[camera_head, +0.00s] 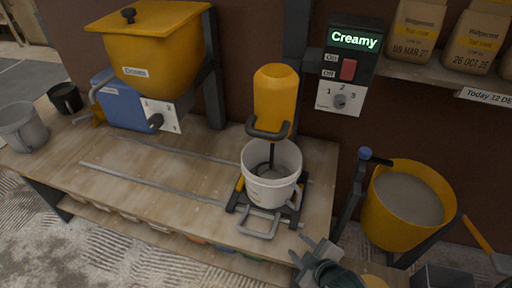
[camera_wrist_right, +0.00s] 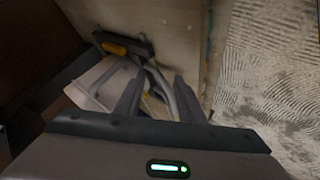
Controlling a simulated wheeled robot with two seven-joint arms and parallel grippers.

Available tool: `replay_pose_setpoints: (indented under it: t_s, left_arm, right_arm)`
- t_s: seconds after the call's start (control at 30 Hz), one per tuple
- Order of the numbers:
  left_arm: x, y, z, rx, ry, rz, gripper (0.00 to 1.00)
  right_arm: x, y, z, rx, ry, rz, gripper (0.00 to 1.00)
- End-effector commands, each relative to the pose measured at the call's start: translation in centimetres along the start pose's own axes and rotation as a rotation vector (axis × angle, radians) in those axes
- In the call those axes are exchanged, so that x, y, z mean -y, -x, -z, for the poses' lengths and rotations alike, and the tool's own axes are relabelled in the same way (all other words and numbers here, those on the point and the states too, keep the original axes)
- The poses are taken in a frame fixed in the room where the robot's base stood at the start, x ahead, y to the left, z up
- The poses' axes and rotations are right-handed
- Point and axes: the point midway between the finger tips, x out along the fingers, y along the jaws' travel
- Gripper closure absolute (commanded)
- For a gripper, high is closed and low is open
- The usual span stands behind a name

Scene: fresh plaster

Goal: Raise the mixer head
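The mixer head (camera_head: 275,95) is a yellow rounded housing with a dark bar handle (camera_head: 267,131) at its lower front. Its dark shaft reaches down into a white bucket (camera_head: 268,190), so the head looks lowered; the shaft's end is hidden inside. The bucket stands on a dark cradle with a grey loop handle (camera_head: 258,226) in front. My right gripper (camera_head: 308,248) is below and right of the cradle, near the bench's front edge. In the right wrist view its two fingers (camera_wrist_right: 157,98) are apart, with the grey loop handle beyond them. My left gripper is not in view.
A control box (camera_head: 347,65) reading "Creamy", with a red switch and a dial, is behind right of the mixer. A yellow tub (camera_head: 402,205) of grey mix stands at the right. A yellow hopper (camera_head: 155,45) and blue container (camera_head: 124,105) are left. The bench (camera_head: 150,170) centre-left is clear except for rails.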

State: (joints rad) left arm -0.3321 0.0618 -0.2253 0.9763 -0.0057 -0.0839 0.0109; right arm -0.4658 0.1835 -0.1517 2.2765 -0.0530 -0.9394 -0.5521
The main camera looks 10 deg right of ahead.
Motion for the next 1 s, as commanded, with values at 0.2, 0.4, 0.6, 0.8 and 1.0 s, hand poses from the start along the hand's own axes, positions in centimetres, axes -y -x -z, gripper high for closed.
replay_pose_setpoints:
  t_s: [0.2,0.4,0.6,0.8,1.0]
  left_arm:
    - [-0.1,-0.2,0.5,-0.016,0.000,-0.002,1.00]
    - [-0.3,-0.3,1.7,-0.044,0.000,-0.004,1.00]
    - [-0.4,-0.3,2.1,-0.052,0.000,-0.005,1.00]
    - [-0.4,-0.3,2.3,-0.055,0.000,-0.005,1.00]
    - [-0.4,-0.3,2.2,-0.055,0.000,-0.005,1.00]
  right_arm:
    - [-7.8,3.9,9.3,-0.267,0.431,-0.288,0.64]
    - [-12.5,9.9,16.6,-0.420,0.787,-0.599,0.64]
    - [-14.1,13.4,19.4,-0.464,0.940,-0.761,0.64]
    - [-14.2,13.7,19.7,-0.466,0.956,-0.778,0.64]
    - [-14.2,13.6,19.7,-0.465,0.954,-0.776,0.64]
